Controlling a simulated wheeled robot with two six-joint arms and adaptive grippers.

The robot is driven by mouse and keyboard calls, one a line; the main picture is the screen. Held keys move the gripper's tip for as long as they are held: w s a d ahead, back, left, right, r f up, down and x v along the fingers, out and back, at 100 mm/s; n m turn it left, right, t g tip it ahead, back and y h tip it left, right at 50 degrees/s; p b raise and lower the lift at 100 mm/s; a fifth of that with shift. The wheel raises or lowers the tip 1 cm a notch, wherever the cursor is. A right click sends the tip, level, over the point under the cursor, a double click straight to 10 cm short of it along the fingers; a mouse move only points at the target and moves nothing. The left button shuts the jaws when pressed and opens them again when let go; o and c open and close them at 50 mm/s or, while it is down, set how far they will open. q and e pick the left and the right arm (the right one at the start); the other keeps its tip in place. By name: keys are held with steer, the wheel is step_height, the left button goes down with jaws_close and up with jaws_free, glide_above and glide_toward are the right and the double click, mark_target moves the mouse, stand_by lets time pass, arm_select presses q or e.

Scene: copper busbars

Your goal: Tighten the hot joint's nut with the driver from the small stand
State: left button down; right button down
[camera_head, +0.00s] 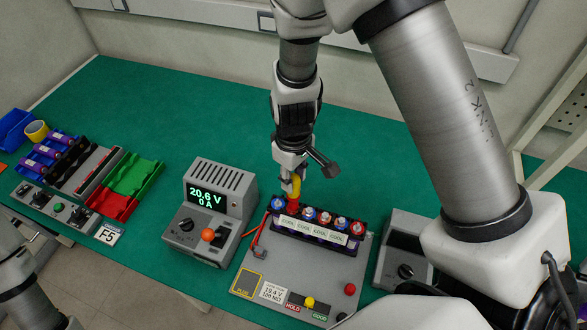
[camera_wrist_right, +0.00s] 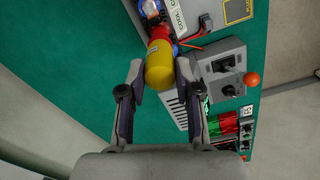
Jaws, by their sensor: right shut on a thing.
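My right gripper (camera_head: 292,172) is shut on a yellow driver (camera_head: 295,186), pointing down over the left end of a dark battery pack (camera_head: 350,247). In the wrist view the yellow driver (camera_wrist_right: 159,64) sits between the fingers of the right gripper (camera_wrist_right: 160,72). The other joints have red and blue round tops (camera_head: 325,217), with COOL labels (camera_head: 308,231) in front. I cannot make out the small stand. My left gripper is out of view.
A grey power supply (camera_head: 218,210) reading 20.6 V and 0 A stands left of the pack. The pack's grey board (camera_head: 248,263) carries a yellow button (camera_head: 309,302) and red button (camera_head: 350,289). A grey box (camera_head: 403,243) stands right. Trays (camera_head: 135,175) lie far left.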

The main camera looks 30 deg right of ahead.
steer(key=shift+r+p, duration=2.55)
steer(key=shift+r, duration=0.55)
steer(key=shift+f, duration=0.1)
